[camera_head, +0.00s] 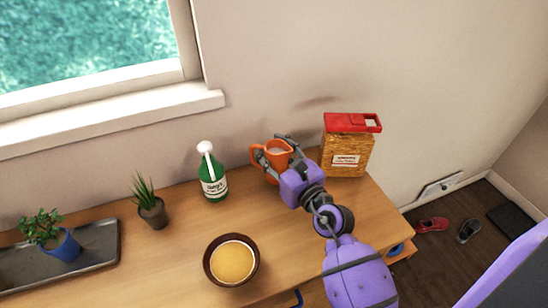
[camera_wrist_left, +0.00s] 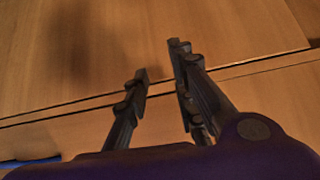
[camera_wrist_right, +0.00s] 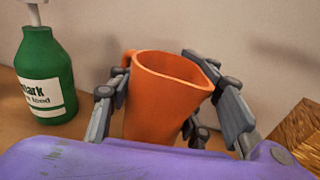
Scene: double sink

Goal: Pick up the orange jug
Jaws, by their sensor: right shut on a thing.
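The orange jug (camera_head: 277,152) stands upright at the back of the wooden counter, near the wall; I cannot tell whether its base touches the counter. My right gripper (camera_head: 272,154) is at the jug, with a finger on either side of its body. In the right wrist view the jug (camera_wrist_right: 165,95) sits between the fingers, its open rim up and its handle at the left, partly hidden by a finger. My left gripper (camera_wrist_left: 160,60) shows only in the left wrist view, open and empty in front of wooden surfaces.
A green pump bottle (camera_head: 212,178) stands left of the jug. A red-lidded box (camera_head: 347,150) stands close on the right. A brown bowl (camera_head: 232,260) with yellow contents, a small potted plant (camera_head: 150,207), a blue-potted plant (camera_head: 60,242) and a grey tray (camera_head: 100,245) are further left.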

